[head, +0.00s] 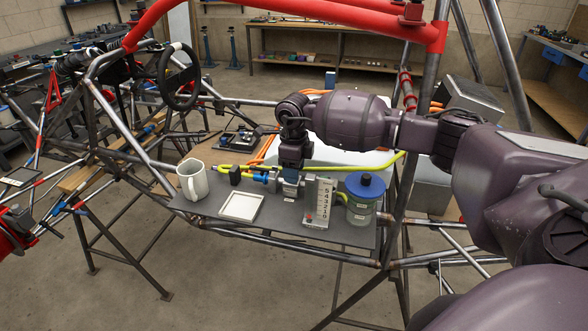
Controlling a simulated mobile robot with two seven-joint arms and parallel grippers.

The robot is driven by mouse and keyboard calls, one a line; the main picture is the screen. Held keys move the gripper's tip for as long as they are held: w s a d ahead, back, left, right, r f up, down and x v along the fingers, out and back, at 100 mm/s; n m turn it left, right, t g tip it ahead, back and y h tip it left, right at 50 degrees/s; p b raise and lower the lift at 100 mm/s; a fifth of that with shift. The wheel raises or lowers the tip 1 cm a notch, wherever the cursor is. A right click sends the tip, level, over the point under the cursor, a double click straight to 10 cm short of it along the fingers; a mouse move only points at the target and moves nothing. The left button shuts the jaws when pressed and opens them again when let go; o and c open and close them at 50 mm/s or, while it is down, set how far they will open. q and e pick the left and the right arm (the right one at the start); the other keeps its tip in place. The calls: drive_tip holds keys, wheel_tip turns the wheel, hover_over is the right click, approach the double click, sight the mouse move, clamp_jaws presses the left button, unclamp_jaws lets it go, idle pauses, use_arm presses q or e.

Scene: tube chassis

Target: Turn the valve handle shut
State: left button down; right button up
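The valve (288,189) sits in the line on a dark grey shelf (285,214) inside the tube chassis. My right gripper (291,170) points down directly above the valve. The gripper and wrist cover the top of the valve, so the handle's angle and any contact are hidden. The gap between the fingers is too small to tell. My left gripper is not in view.
A white numbered gauge (319,203) and a blue-lidded jar (363,201) stand close to the right of the valve. A white mug (192,182) and a white square tray (241,206) are to the left. Chassis tubes (398,170) rise beside my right arm.

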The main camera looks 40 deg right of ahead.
drive_tip(key=shift+o, duration=0.3)
wheel_tip(320, 180, up, 11)
idle(0.5)
drive_tip(key=shift+f, duration=0.1)
idle(0.4)
